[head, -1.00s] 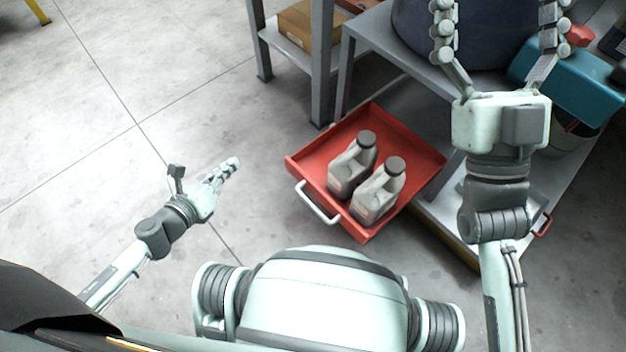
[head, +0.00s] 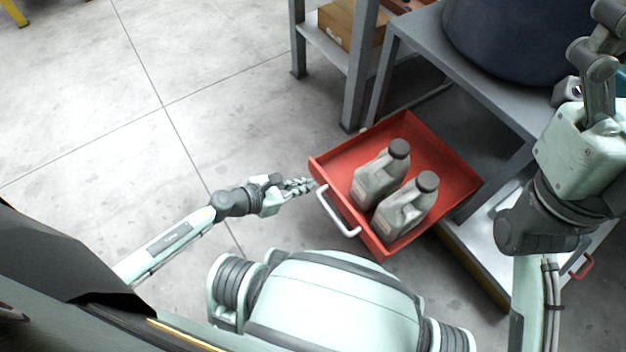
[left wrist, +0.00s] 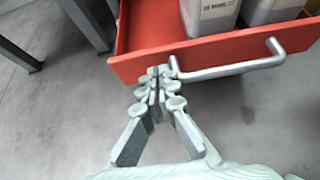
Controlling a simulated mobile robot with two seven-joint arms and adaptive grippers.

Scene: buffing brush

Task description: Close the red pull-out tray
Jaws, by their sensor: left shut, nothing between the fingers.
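The red pull-out tray (head: 440,163) is pulled out from under the grey bench and holds two grey jugs (head: 381,173). Its silver handle (head: 337,214) is on the front face. My left gripper (head: 309,185) is shut and empty, at the left end of the tray front. In the left wrist view its fingertips (left wrist: 161,72) are just in front of the red front panel (left wrist: 135,66), next to the left end of the handle (left wrist: 230,68). I cannot tell if they touch. My right gripper (head: 597,60) is at the upper right, partly cut off, its fingers unclear.
The grey bench (head: 425,40) carries a large dark blue drum (head: 510,40). A shelf with a cardboard box (head: 350,28) stands behind, left of the bench. A second, lower tray with a red handle (head: 581,266) is at the right.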

